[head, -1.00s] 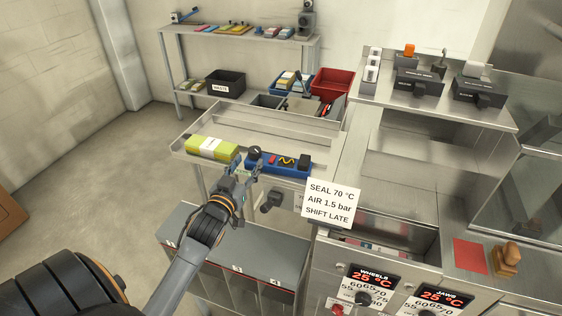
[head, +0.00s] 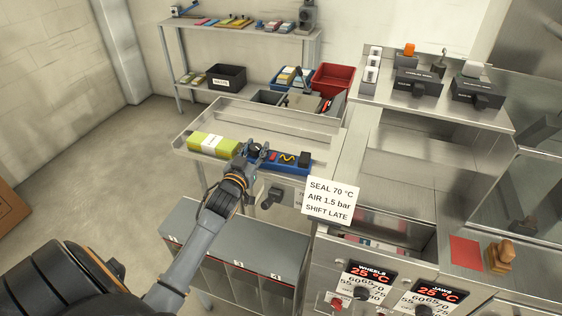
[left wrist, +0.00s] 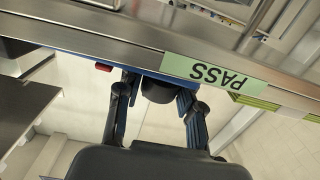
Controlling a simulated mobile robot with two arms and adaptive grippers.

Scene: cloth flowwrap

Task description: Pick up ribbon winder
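Nothing in view is labelled as the ribbon winder, so I cannot tell for sure which thing it is. My left gripper (head: 254,150) is at the left end of a long blue tray or case (head: 273,166) on the steel bench. In the left wrist view its two fingers (left wrist: 157,98) are spread apart on either side of a dark round piece (left wrist: 157,88) in front of the blue edge. I cannot tell whether they touch it. The tray also holds a red piece, a yellow wavy line and a black block (head: 304,159). My right gripper is not in view.
A yellow-green pack (head: 213,145) lies just left of the blue tray. A sign card (head: 330,199) stands to the right. A blue device with a crank (head: 186,10) is on the back shelf.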

